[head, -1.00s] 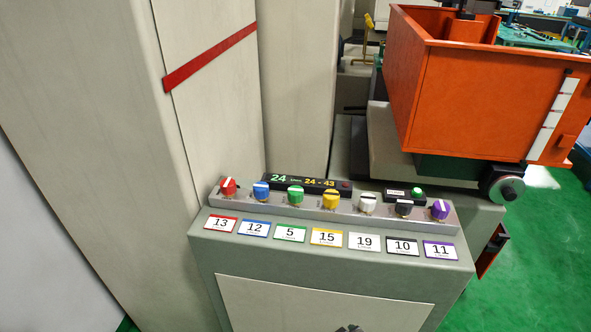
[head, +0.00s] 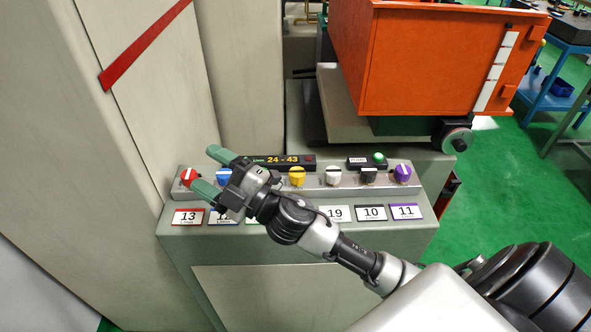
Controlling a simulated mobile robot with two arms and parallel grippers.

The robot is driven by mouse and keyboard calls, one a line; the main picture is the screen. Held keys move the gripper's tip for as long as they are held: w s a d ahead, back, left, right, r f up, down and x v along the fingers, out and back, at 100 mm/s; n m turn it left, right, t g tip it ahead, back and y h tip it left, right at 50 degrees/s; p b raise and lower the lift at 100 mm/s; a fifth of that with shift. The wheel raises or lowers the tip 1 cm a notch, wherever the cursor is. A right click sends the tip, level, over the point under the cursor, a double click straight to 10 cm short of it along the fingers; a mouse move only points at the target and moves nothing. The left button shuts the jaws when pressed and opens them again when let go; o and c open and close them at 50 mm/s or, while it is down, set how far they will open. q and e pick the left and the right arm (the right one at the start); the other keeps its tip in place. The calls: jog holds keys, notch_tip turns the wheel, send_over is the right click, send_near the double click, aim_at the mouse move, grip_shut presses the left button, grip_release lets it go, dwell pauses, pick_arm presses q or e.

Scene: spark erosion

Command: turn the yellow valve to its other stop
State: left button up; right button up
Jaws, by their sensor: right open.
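The yellow valve (head: 297,176) is a small round knob with a pale bar across its top, in the row of coloured knobs on the grey panel. My right gripper (head: 203,170) reaches in from the lower right over the left part of the panel. Its two green fingers are spread apart, near the red knob (head: 188,177) and the blue knob (head: 223,175). The gripper is left of the yellow valve and apart from it. My gripper and wrist hide the green knob and the labels under the green and yellow knobs. My left gripper is out of view.
White (head: 333,175), black (head: 368,175) and purple (head: 402,173) knobs stand right of the yellow one. A display (head: 290,161) reading "24 - 43" sits behind the row. A large orange tank (head: 430,60) stands behind; a tall beige cabinet (head: 100,160) rises at left.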

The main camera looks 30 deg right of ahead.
jog(key=a+r+n+g+y, duration=0.1)
jog(key=a+n+g+y, duration=0.4)
jog(key=n+g, duration=0.5)
jog(key=n+g+h, duration=0.6)
jog(key=g+h, duration=0.2)
jog(key=h, duration=0.9)
send_over(297, 172)
notch_tip(297, 172, down, 4)
notch_tip(297, 172, down, 11)
jog(key=p, duration=0.3)
jog(key=shift+r, duration=0.2)
jog(key=shift+c, duration=0.2)
